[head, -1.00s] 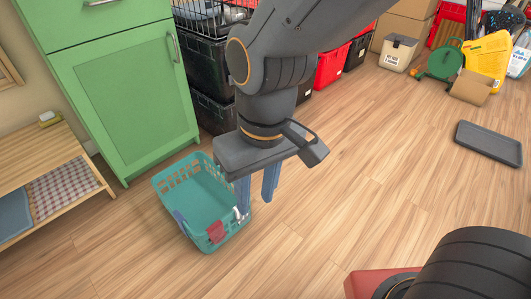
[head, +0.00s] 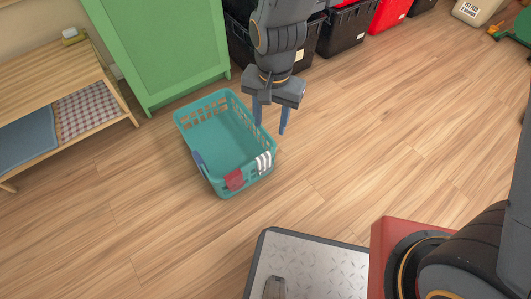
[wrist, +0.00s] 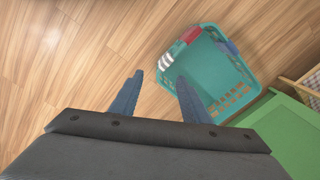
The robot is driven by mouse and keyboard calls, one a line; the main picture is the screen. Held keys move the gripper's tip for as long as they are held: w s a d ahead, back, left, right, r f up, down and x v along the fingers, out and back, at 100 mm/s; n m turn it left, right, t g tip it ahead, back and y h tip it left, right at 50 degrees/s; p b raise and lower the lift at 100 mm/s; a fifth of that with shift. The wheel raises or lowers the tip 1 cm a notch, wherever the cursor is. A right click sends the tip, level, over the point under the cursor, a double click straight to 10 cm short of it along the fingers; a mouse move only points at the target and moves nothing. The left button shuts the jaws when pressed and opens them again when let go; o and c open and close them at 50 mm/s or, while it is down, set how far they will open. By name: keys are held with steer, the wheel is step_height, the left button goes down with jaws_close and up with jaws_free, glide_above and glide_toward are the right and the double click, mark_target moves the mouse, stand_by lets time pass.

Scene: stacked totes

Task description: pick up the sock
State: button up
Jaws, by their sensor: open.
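A teal laundry basket (head: 222,188) stands on the wood floor, with cloth items hanging over its near rim. A white striped piece that looks like a sock (head: 264,161) hangs at the near right corner. A red piece (head: 234,180) hangs beside it, and a blue piece (head: 198,160) is at the left side. My gripper (head: 270,129) is open and empty, pointing down near the basket's right side. In the wrist view the striped sock (wrist: 166,62) shows just beyond the open fingers (wrist: 160,80). One finger overlaps the basket in that view.
A green cabinet (head: 160,50) and a low wooden bench (head: 48,95) stand behind and left of the basket. Black and red totes (head: 347,28) line the back. A metal-topped platform (head: 310,262) is at the near edge. Floor to the right is clear.

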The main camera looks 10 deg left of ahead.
mark_target(264, 157)
steer(key=w+a+f+m+b, duration=0.1)
steer(key=f+m, duration=0.1)
steer(key=f, duration=0.5)
steer(key=w+f+m+b, duration=0.1)
steer(key=f+m, duration=0.1)
steer(key=f, duration=0.6)
steer(key=w+a+f+m+b, duration=0.1)
steer(key=f+m, duration=0.1)
steer(key=f, duration=0.6)
steer(key=shift+w+a+m, duration=0.3)
step_height(264, 157, down, 3)
steer(key=shift+r+b, duration=0.2)
steer(key=shift+b, duration=0.35)
steer(key=shift+w+a+f+b, duration=0.2)
steer(key=shift+f+b, duration=0.7)
steer(key=shift+f, duration=0.45)
steer(key=shift+w+a+f+b, duration=0.1)
steer(key=shift+a+f+b, duration=0.05)
steer(key=shift+f+b, duration=0.95)
steer(key=shift+f, duration=0.15)
jaws_close()
